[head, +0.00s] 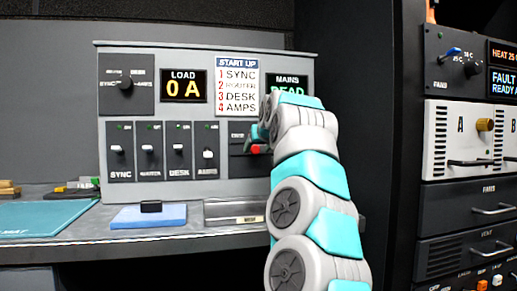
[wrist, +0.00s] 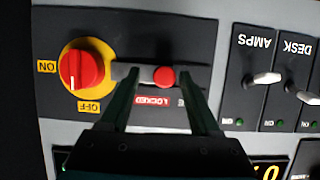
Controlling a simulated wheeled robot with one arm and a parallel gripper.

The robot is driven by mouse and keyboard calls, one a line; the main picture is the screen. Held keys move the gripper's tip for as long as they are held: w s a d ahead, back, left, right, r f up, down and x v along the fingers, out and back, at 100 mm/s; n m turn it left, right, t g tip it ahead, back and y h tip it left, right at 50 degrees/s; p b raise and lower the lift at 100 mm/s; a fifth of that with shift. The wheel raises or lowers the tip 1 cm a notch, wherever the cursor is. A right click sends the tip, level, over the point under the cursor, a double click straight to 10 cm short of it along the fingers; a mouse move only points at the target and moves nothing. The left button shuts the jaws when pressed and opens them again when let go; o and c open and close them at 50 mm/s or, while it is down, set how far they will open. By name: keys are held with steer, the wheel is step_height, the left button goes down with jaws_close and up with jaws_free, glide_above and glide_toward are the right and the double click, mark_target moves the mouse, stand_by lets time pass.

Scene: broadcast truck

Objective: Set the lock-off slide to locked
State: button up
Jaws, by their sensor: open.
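In the wrist view, which shows the panel upside down, the lock-off slide's round red knob (wrist: 164,77) sits in a dark slot on a black plate. A grey bar (wrist: 128,75) reaches left from it towards a red rotary switch (wrist: 82,70) on a yellow disc. A red LOCKED label (wrist: 153,100) lies below the slot; another label to its right is mostly hidden by a finger. The knob stands above the LOCKED label's right part. My gripper (wrist: 161,72) is open, one finger on each side of the knob, with gaps. In the head view my arm mostly hides this plate.
The AMPS breaker lever (wrist: 262,79) and DESK breaker lever (wrist: 307,97) are close on the right in the wrist view. In the head view, a blue pad (head: 148,217) lies on the worktop below the panel (head: 200,60), and a rack (head: 465,150) stands at right.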

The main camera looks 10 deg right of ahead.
steer(key=shift+s, duration=0.15)
steer(key=b+v, duration=0.1)
steer(key=v, duration=0.6)
steer(key=shift+s, duration=0.2)
steer(key=shift+r, duration=0.15)
